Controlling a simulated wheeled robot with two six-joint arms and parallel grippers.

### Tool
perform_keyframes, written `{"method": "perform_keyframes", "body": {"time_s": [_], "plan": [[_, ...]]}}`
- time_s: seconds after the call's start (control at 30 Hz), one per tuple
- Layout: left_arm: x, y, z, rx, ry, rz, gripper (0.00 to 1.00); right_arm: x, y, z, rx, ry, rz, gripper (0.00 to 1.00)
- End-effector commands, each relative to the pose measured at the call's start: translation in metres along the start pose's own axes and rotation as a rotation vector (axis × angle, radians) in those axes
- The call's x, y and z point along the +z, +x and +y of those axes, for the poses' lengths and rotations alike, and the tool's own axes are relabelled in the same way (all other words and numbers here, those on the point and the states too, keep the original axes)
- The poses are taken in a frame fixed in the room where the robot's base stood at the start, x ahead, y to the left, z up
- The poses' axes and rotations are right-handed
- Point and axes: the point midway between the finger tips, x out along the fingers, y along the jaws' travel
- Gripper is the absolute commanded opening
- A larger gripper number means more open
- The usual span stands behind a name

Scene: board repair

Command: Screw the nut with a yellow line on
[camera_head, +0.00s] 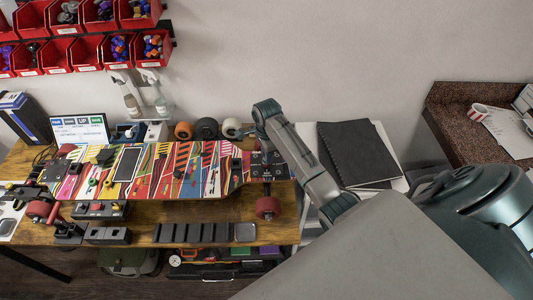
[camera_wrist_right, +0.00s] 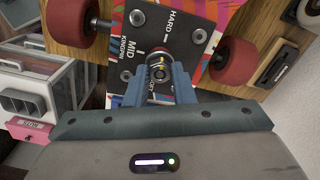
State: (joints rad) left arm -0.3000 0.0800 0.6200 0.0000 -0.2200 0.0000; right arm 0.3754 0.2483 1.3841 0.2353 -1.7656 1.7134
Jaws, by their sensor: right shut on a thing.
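The colourful skateboard (camera_head: 160,170) lies across the wooden bench. A truck with red wheels (camera_head: 267,206) is at its right end. In the right wrist view the truck's dark plate (camera_wrist_right: 128,62), marked HARD and MID, shows between two red wheels (camera_wrist_right: 233,61). My right gripper (camera_wrist_right: 160,62) is at this plate, its blue fingers shut on a small metallic nut (camera_wrist_right: 158,71) in line with the truck's centre bolt. A golden tint shows there; a yellow line cannot be made out. How far the nut is threaded is hidden. My left gripper is not in view.
Loose wheels (camera_head: 206,128) and spray bottles (camera_head: 130,102) stand behind the board. Dark trays (camera_head: 194,232) lie in front. A black notebook (camera_head: 355,153) is to the right. Red bins (camera_head: 90,52) hang on the wall. A pink labelled drawer (camera_wrist_right: 29,131) shows at left in the wrist view.

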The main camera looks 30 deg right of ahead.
Motion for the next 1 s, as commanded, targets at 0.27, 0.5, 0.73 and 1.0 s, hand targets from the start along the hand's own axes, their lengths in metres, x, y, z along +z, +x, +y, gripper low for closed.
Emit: {"method": "perform_keyframes", "body": {"time_s": [0.27, 0.5, 0.73, 1.0], "plan": [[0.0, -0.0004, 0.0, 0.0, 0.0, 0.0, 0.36, -0.0004, -0.0029, -0.0023, -0.007, 0.051, 0.001, 0.06], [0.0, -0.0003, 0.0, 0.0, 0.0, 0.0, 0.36, -0.0003, -0.0019, -0.0015, -0.005, 0.049, 0.001, 0.48], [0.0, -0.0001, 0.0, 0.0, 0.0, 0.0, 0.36, -0.0001, -0.0007, -0.0006, -0.002, 0.048, 0.0, 0.37], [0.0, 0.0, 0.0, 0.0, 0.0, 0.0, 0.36, 0.0, -0.0002, -0.0003, -0.001, 0.048, 0.0, 0.37]]}}
